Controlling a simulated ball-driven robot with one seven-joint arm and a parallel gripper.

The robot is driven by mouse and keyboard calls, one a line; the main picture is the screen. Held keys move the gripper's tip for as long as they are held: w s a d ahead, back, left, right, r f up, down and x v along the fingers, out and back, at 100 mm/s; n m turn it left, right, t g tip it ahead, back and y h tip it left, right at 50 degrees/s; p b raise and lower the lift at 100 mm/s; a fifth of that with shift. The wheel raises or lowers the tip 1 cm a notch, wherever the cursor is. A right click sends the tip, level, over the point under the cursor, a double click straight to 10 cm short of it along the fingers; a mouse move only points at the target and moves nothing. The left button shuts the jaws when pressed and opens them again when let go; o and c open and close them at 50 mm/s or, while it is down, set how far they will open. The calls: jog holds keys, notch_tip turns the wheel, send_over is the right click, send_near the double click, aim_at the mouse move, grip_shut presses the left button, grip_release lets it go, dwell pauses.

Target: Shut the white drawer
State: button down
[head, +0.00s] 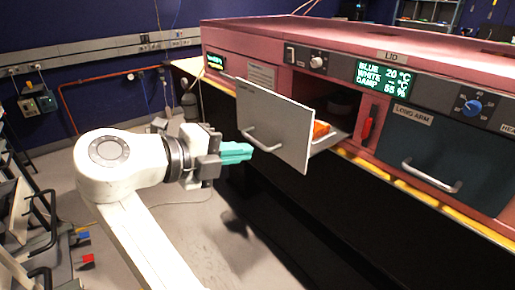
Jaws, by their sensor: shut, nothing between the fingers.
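The white drawer (283,118) juts out of the pink enclosure, pulled open, with a pale front panel and a bar handle (262,141). An orange thing (321,129) shows inside it behind the front panel. My gripper (250,151) has teal fingers and is shut and empty.
The pink enclosure (300,38) stands on a dark bench with a yellow edge (440,207). A dark drawer (440,150) labelled LONG ARM is shut at the right. A red lever (369,126) sits between the drawers. Grey floor (190,222) is open below my arm.

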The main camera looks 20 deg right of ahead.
aim_at(298, 141)
jog(key=x, duration=0.4)
jog(key=p+x, duration=0.1)
jog(key=x, duration=0.3)
jog(key=r+p+x, duration=0.1)
jog(key=x, duration=0.3)
jog(key=shift+w+d, duration=0.1)
jog(key=shift+d, duration=0.4)
jog(key=shift+w+d+f+b, duration=0.1)
jog(key=shift+d+f+b, duration=0.05)
jog(key=shift+d+b, duration=0.4)
jog(key=w+d+b, duration=0.2)
jog(key=d+b, duration=0.1)
jog(key=d, duration=0.2)
jog(key=w+d+b, duration=0.2)
jog(key=d+b, duration=0.1)
jog(key=d, duration=0.3)
jog(key=w+d+b, duration=0.1)
jog(key=d+b, duration=0.2)
jog(key=d, duration=0.3)
jog(key=shift+w+d, duration=0.25)
jog(key=shift+w, duration=0.15)
jog(key=shift+w+d, duration=0.25)
jog(key=shift+d, duration=0.3)
jog(key=shift+r, duration=0.25)
jog(key=v, duration=1.1)
jog(key=shift+f, duration=0.15)
